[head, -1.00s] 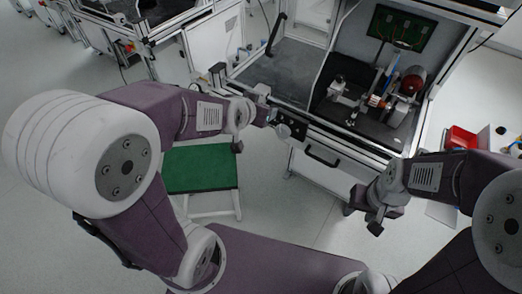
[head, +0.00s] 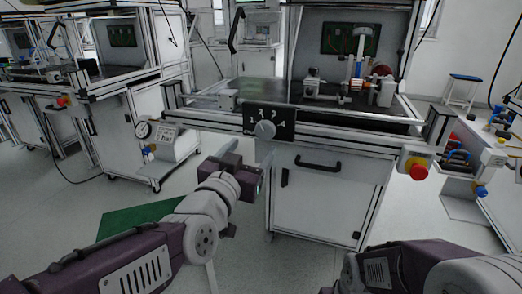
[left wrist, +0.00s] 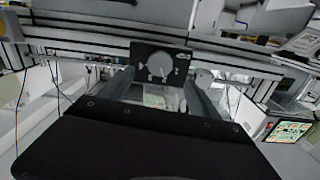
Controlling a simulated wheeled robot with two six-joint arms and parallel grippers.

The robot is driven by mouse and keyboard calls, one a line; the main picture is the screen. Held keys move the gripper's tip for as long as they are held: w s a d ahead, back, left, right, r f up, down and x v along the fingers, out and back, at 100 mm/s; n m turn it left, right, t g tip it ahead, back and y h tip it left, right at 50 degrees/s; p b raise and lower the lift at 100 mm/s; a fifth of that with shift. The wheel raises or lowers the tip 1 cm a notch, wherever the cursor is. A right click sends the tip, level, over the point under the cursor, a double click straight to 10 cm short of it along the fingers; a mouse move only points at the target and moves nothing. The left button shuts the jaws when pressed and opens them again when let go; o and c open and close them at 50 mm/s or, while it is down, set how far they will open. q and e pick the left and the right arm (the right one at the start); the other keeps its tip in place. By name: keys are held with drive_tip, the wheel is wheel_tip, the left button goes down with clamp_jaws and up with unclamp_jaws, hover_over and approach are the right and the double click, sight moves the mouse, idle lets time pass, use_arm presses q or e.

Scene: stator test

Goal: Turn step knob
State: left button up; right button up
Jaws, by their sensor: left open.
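The step knob (head: 264,129) is a round grey dial on a black plate (head: 285,118) with numbers around it, fixed to the front rail of the test bench. My left gripper (head: 261,172) is open, below and slightly in front of the knob, apart from it. In the left wrist view the knob (left wrist: 160,65) appears beyond and between the two fingers (left wrist: 160,92). The knob's pointer direction is too small to tell. In the head view only part of my right arm shows at the lower right; its gripper is out of view.
A red emergency stop button (head: 418,171) sits right of the knob on the bench front. A black drawer handle (head: 318,162) is below the plate. A gauge box (head: 168,143) stands at left. A green-topped stool (head: 140,217) is on the floor at left.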

sight(264, 133)
use_arm(q)
drive_tip(key=b+x, duration=0.3)
drive_tip(key=x, duration=0.5)
drive_tip(key=shift+w+f, duration=0.15)
drive_tip(key=shift+w, duration=0.1)
drive_tip(key=shift+w+d, duration=0.15)
drive_tip(key=shift+w, duration=0.15)
drive_tip(key=c, duration=1.4)
